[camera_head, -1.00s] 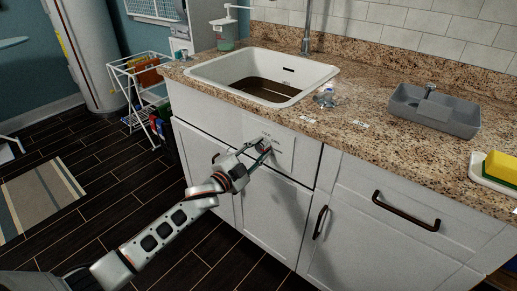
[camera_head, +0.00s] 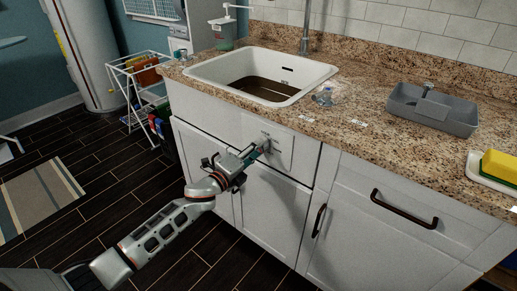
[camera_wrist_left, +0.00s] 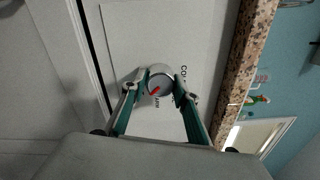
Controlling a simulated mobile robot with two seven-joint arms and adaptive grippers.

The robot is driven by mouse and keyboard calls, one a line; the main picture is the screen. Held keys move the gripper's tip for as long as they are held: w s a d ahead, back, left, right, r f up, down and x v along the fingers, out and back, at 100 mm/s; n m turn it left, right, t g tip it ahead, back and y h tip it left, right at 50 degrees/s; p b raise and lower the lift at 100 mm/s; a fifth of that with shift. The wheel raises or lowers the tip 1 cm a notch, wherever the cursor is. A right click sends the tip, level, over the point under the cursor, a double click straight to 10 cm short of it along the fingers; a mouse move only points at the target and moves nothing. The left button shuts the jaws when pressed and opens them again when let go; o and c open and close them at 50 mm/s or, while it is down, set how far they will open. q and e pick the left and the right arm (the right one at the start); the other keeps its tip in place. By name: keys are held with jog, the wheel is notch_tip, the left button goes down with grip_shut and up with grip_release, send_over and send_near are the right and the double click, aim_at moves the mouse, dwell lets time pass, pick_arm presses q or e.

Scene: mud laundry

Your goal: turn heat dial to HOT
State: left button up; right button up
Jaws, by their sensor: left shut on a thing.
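The heat dial (camera_wrist_left: 160,80) is a round light-grey knob on a pale panel (camera_head: 284,157) on the cabinet front, below the sink. In the left wrist view its red pointer mark points to the lower left of the picture, near partly hidden lettering. Letters starting "CO" show to the right of the dial. My left gripper (camera_head: 262,147) reaches the panel from the lower left. In the wrist view, its two teal fingers are shut on the dial, one at each side. The HOT label cannot be read. My right gripper is not in view.
The granite countertop (camera_head: 350,129) edge runs above the panel. It carries the white sink (camera_head: 205,72), a grey basin (camera_head: 436,108) and a yellow sponge (camera_head: 502,167) on a dish. A dark drawer handle (camera_head: 405,212) sticks out at right. A drying rack (camera_head: 132,85) stands left.

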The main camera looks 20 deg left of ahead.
pick_arm(q)
jog(key=shift+m, duration=1.2)
jog(key=o, duration=1.1)
jog(key=v, duration=1.2)
